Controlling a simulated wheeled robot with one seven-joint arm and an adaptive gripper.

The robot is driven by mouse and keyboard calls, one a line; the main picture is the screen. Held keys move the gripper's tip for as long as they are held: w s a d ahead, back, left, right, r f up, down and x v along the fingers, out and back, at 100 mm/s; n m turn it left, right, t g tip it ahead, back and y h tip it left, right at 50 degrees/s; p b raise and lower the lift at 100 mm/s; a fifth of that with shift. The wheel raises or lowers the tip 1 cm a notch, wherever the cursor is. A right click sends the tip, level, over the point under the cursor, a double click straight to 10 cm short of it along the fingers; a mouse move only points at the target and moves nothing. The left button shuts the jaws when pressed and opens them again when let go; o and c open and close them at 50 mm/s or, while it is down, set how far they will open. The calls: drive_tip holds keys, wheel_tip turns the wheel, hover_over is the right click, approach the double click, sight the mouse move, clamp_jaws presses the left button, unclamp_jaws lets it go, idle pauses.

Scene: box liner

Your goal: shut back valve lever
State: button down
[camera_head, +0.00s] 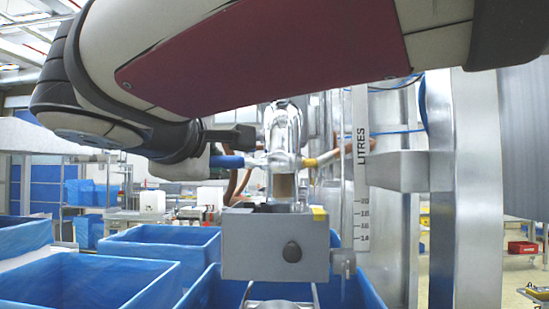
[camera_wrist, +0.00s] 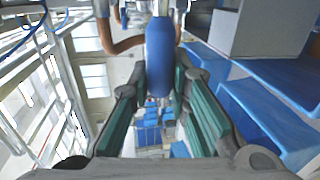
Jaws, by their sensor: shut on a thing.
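A blue valve lever (camera_head: 227,161) sticks out to the left of a clear and metal valve body (camera_head: 283,150) in the head view. In the wrist view the blue lever (camera_wrist: 160,55) stands between the tips of my fingers. My gripper (camera_head: 222,147) comes in from the left at the lever's height and is shut on it. The teal finger pads (camera_wrist: 160,84) flank the lever in the wrist view. A yellow-ended lever (camera_head: 322,159) sticks out to the right of the same valve body. My fingers partly hide the blue lever.
A grey box (camera_head: 273,246) with a black knob sits below the valve. A clear LITRES scale tube (camera_head: 360,200) and a metal column (camera_head: 477,190) stand to the right. Blue-lined bins (camera_head: 100,280) fill the lower left. My arm covers the top.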

drive_tip(key=shift+f, duration=0.2)
drive_tip(key=c, duration=1.5)
unclamp_jaws()
drive_tip(key=shift+r, duration=0.1)
